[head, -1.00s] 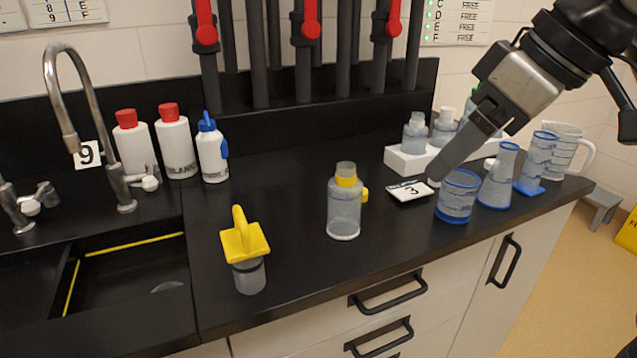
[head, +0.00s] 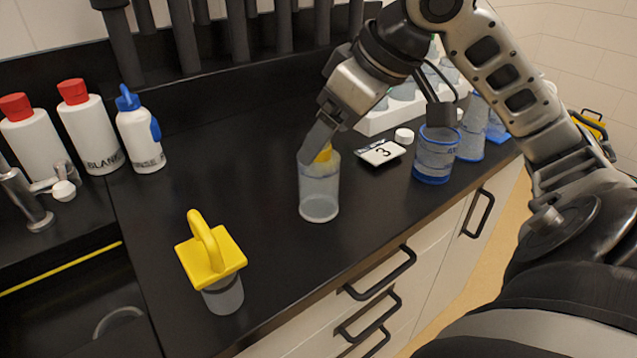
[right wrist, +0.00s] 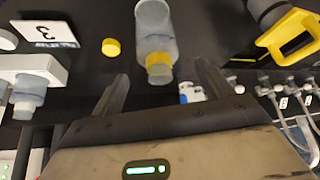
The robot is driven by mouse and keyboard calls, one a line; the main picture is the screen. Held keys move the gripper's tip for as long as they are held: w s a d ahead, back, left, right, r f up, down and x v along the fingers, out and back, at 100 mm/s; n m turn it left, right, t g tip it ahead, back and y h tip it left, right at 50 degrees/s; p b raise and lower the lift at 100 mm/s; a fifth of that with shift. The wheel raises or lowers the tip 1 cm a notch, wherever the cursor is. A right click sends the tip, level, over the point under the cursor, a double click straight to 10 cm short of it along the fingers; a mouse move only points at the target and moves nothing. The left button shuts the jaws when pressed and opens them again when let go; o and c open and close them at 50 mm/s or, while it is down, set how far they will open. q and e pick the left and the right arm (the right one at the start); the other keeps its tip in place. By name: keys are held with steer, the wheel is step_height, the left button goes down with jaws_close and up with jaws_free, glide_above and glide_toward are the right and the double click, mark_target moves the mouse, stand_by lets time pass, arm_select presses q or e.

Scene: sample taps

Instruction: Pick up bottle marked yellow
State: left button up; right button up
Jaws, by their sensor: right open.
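The bottle with the yellow neck band (head: 319,195) is clear and stands upright on the black counter, centre of the head view. My right gripper (head: 311,150) is at its top and hides much of the neck. In the right wrist view the bottle (right wrist: 155,25) points its yellow-banded neck toward the gap between my open fingers (right wrist: 162,70). One finger is on each side, with visible space to the neck. I cannot tell whether the fingers are level with it. My left gripper is not in view.
A yellow cap (right wrist: 111,47) lies beside the bottle. A container with a yellow handled top (head: 212,262) stands front left. A card marked 3 (head: 380,152), a white rack (head: 376,121) and a blue-rimmed beaker (head: 435,155) are to the right. White bottles (head: 90,125) stand left near the sink.

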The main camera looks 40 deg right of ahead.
mark_target(319, 176)
steer(key=x, duration=0.5)
steer(key=shift+w+f+b, duration=0.25)
steer(key=shift+w+b, duration=0.05)
steer(key=shift+c, duration=0.4)
steer(key=c, duration=1)
